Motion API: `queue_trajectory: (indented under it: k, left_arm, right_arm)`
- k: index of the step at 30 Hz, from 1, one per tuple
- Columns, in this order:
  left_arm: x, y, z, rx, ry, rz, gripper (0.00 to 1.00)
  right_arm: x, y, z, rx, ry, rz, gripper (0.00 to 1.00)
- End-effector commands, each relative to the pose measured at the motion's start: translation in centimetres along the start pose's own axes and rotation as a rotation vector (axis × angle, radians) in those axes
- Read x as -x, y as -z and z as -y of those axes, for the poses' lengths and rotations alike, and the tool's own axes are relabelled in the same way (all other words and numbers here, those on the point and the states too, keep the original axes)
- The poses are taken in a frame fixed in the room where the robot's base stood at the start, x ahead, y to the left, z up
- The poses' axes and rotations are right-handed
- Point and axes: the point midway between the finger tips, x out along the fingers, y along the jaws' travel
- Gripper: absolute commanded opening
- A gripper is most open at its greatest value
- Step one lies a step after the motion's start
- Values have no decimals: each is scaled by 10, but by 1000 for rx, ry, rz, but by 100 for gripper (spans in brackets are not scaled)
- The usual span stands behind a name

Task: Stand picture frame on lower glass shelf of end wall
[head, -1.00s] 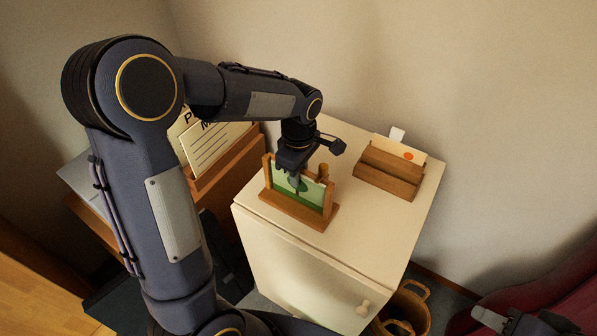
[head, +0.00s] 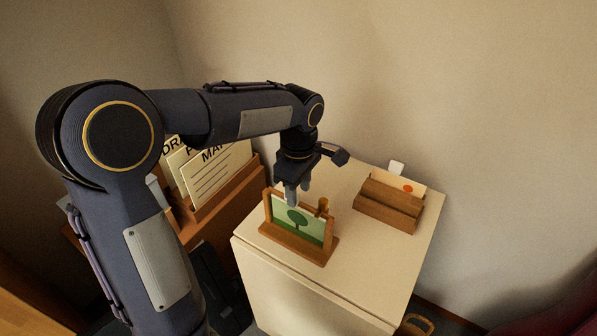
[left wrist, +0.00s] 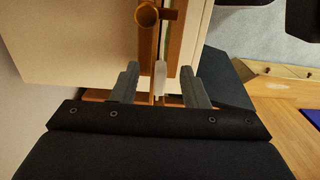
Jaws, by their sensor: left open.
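The picture frame (head: 299,220), with a green tree on a pale ground, stands upright in a wooden holder on a white cabinet. My left gripper (head: 292,193) is open, pointing down at the picture's top edge. In the left wrist view the two grey fingers (left wrist: 160,88) are apart, with a pale upright edge and thin wooden strips between them. I cannot tell whether the fingers touch it. A round wooden peg (head: 323,205) stands at the holder's right end and shows in the left wrist view (left wrist: 147,15). No glass shelf is in view. My right gripper is not in view.
The cabinet top (head: 345,183) is clear between the frame and a wooden letter holder (head: 386,207) with cards at the right. A wooden rack (head: 228,187) of lettered cards stands left of the cabinet. Bare walls rise behind.

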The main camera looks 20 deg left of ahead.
Motion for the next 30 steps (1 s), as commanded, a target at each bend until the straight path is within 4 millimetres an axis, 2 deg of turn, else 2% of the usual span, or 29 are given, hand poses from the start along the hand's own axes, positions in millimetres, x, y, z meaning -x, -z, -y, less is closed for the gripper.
queue_trajectory:
  k: [1, 6, 11, 14, 17, 19, 24, 27, 30]
  left_arm:
    - [13, 0, -1, 0, -5, 0, 41]
    - [41, 0, -1, -1, -2, 1, 41]
    - [55, 0, 1, -6, -4, 3, 41]
    - [61, 4, 14, -65, -26, 28, 41]
    - [66, 8, 44, -219, -91, 79, 41]
    - [67, 9, 74, -374, -169, 112, 41]
    - [58, -4, 144, -782, -399, 92, 41]
    - [46, -15, 173, -977, -509, 25, 41]
    - [34, -25, 192, -1117, -580, -47, 41]
  right_arm:
    - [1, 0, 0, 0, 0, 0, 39]
    - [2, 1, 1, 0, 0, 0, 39]
    - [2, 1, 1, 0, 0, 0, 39]
    - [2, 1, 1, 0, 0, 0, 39]
    - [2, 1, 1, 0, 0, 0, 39]
    - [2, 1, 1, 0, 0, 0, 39]
    - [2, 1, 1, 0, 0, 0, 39]
    - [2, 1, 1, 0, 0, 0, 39]
    - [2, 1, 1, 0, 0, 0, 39]
